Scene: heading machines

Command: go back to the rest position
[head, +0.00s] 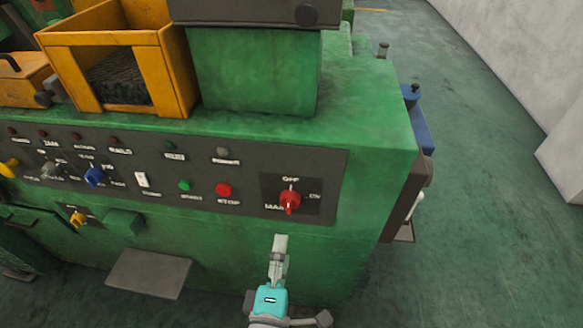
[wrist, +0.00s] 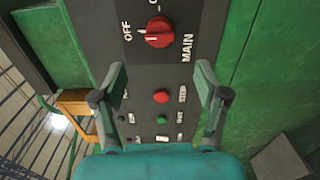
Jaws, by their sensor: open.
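My gripper (head: 279,245) shows at the bottom middle of the head view, in front of the green machine and just below its panel. In the wrist view the two fingers of my gripper (wrist: 160,82) are apart, with nothing between them but the panel behind. The red MAIN switch (head: 290,199) sits on the dark control panel (head: 325,165), just above my gripper and apart from it. The switch also shows at the top middle of the wrist view (wrist: 159,32), beyond the fingertips.
The green machine (head: 370,130) fills the left and middle. Its panel carries a red STOP button (head: 223,189), a green button (head: 184,185) and a blue knob (head: 94,176). A yellow bin (head: 175,70) stands on top. Open floor (head: 480,200) lies right, before a pale wall (head: 530,50).

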